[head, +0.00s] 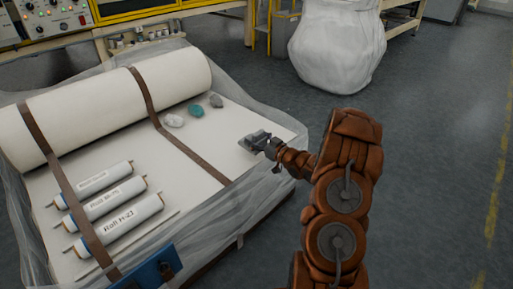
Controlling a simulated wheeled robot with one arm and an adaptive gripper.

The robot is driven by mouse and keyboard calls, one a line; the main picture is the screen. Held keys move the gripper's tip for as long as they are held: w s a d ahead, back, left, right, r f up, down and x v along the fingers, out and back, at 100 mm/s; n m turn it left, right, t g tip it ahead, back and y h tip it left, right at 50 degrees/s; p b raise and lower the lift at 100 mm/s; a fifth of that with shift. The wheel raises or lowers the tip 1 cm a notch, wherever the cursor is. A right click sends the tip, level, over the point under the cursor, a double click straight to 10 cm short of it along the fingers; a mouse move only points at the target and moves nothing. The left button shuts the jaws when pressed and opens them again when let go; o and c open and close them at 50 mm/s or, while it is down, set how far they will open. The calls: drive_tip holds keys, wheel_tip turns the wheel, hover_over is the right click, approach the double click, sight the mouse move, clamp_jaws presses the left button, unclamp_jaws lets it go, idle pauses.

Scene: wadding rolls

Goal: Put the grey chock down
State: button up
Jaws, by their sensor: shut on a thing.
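My gripper (264,144) is at the end of my orange-brown arm, over the right part of the white bed (215,150). It is shut on the grey chock (250,139), a small grey piece at the fingertips. The chock is partly hidden by the fingers and close to the bed's surface. I cannot tell whether it touches the surface.
A large white roll (105,100) lies under brown straps (195,153). Whitish (174,121), teal (196,111) and grey (216,101) lumps lie in front of it. Three labelled small rolls (118,205) lie at left. Bare white surface surrounds my gripper.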

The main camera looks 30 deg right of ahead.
drive_tip(key=shift+w+f+b, duration=0.1)
drive_tip(key=shift+f+b, duration=0.75)
drive_tip(key=shift+f, duration=1.05)
drive_tip(key=shift+r, duration=0.1)
drive_tip(key=o, duration=1.5)
drive_tip(key=shift+s+d, duration=0.25)
drive_tip(key=shift+s, duration=0.2)
drive_tip(key=p+v, duration=0.3)
drive_tip(key=v, duration=0.8)
